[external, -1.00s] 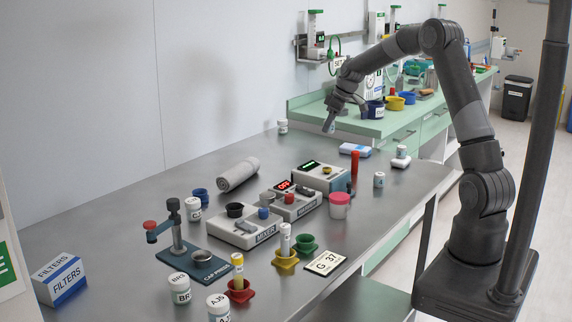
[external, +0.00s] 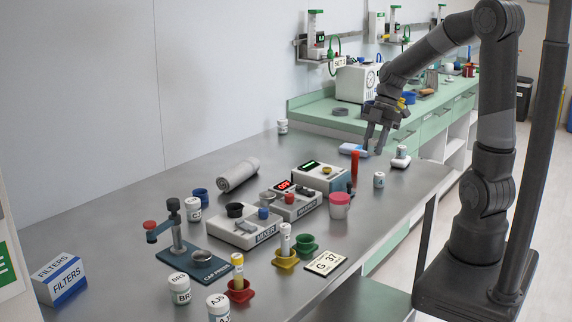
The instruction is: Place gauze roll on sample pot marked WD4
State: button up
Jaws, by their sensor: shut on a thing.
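My gripper (external: 374,148) points down above the far right part of the steel table. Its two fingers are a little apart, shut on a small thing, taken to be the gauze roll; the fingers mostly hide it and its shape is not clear. Other white pots with labels stand at the front left (external: 180,290), by the cap press (external: 193,210) and at the far edge (external: 283,126). I cannot read WD4 on any pot.
A blue and white packet (external: 352,149) and a small white item on a dark base (external: 400,158) lie close to my gripper. A grey roll (external: 239,175) lies behind.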

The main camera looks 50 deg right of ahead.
send_over(336, 197)
jog(key=d, duration=0.1)
jog(key=f, duration=0.7)
jog(key=shift+s+d, duration=0.1)
jog(key=shift+s, duration=0.1)
jog(key=shift+f, duration=1.95)
jog(key=o, duration=0.9)
jog(key=shift+f, duration=0.1)
jog(key=shift+o, duration=0.2)
